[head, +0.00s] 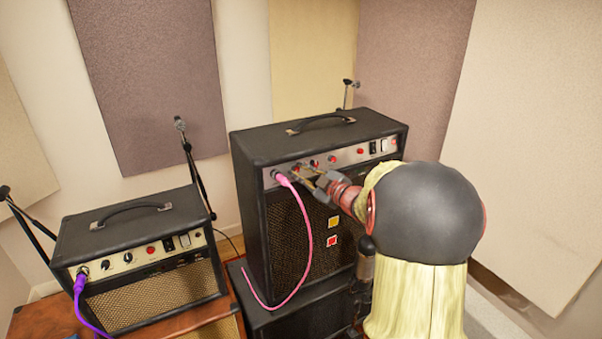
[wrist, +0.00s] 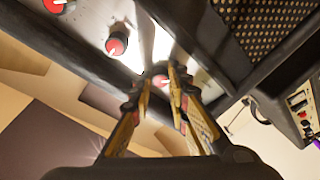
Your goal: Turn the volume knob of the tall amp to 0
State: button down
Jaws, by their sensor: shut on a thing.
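The tall amp (head: 258,148) is a black cabinet with a silver control panel along its upper front edge. Red-capped knobs sit on the panel, and a pink cable is plugged in at its left end. My gripper (head: 303,176) reaches the panel from the right, just beside the cable plug. In the wrist view, my gripper (wrist: 160,86) has its two fingers on either side of a red-capped knob (wrist: 160,81), shut on it. This looks like the leftmost knob. Its pointer and labels cannot be read. Two other red-capped knobs show beyond it, one of them here (wrist: 116,45).
The pink cable (head: 306,230) hangs down the amp's front close to my gripper. A smaller amp (head: 140,255) with a purple cable (head: 80,290) stands at the left. Microphone stands (head: 190,160) rise behind the amps. Padded wall panels surround them.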

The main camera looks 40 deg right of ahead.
jog(key=c, duration=1.7)
grip_release()
